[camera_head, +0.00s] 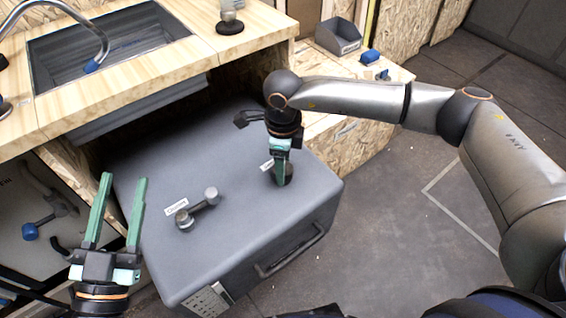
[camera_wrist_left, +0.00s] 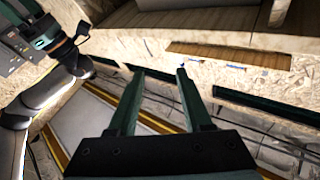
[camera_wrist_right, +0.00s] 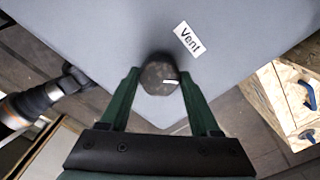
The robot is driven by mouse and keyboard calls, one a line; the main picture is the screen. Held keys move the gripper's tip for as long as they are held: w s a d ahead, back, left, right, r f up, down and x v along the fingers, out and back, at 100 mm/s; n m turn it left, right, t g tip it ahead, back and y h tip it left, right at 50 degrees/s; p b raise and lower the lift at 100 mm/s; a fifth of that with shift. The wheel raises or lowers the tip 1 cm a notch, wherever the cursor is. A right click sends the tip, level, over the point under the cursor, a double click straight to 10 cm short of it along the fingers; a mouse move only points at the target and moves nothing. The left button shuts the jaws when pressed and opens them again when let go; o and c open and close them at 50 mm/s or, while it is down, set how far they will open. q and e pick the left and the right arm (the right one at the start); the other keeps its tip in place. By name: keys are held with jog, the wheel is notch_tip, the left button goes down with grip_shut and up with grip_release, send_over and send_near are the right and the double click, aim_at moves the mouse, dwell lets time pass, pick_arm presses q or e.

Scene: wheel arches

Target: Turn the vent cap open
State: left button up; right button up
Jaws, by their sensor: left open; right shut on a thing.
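The vent cap (camera_wrist_right: 159,77) is a dark round knob with a short white mark, next to a label (camera_wrist_right: 187,39) reading "Vent" on top of the grey box (camera_head: 225,235). My right gripper (camera_wrist_right: 158,85) points down at the cap and is shut on it, one finger on each side. In the head view the right gripper (camera_head: 281,175) hides much of the cap (camera_head: 287,172). My left gripper (camera_head: 124,178) is open and empty, fingers up, left of the box. In the left wrist view its fingers (camera_wrist_left: 160,75) stand apart with nothing between them.
A grey lever handle (camera_head: 197,207) with its own label (camera_head: 176,204) sits on the box top, left of the cap. A wooden counter with a sink (camera_head: 110,45) and tap overhangs behind. A grey bin (camera_head: 338,36) stands at the back right. Floor is clear at right.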

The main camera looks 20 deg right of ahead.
jog(key=m+p, duration=0.1)
jog(key=m, duration=0.6)
pick_arm(q)
notch_tip(320, 180, down, 10)
jog(key=n+g+y, duration=0.2)
jog(key=g, duration=0.2)
jog(key=shift+w+a+f+y+p, duration=0.2)
jog(key=shift+a+f+y+p, duration=0.1)
jog(key=shift+y+p, duration=0.1)
pick_arm(e)
jog(key=shift+m, duration=0.8)
jog(key=o, duration=0.9)
pick_arm(q)
jog(key=shift+w+r, duration=0.15)
jog(key=shift+r, duration=0.1)
pick_arm(e)
jog(key=o, duration=0.5)
